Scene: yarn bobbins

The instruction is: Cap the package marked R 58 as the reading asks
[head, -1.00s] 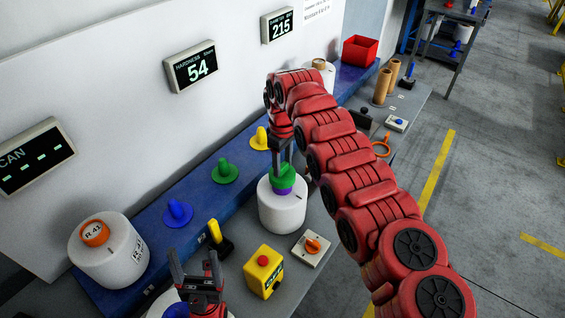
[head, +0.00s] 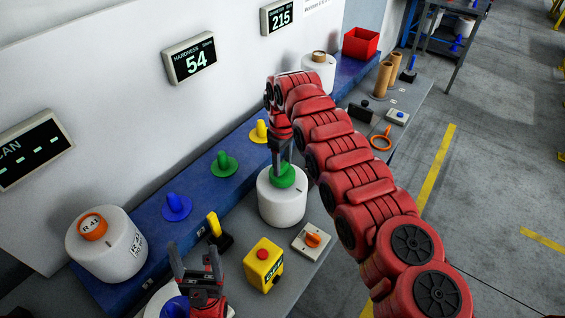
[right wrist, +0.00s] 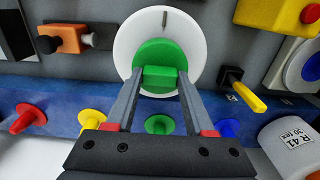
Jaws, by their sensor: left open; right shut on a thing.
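A white package (head: 282,210) stands on the grey bench in the middle; no R 58 label on it is readable. My right gripper (head: 281,160) is shut on the knob of a green cap (head: 285,178), which sits down at the package's top centre. In the right wrist view the green cap (right wrist: 158,52) covers the middle of the white package (right wrist: 128,42). My left gripper (head: 194,250) is open and empty at the lower left. Wall displays read hardness 54 (head: 193,62) and diameter 215 (head: 280,16).
Yellow (head: 259,131), green (head: 224,164) and blue (head: 176,206) caps stand on the blue shelf. A package marked R 41 (head: 108,255) stands left. A yellow button box (head: 264,264) and an orange rotary switch (head: 312,240) stand close to the middle package. A red bin (head: 361,44) is at the back.

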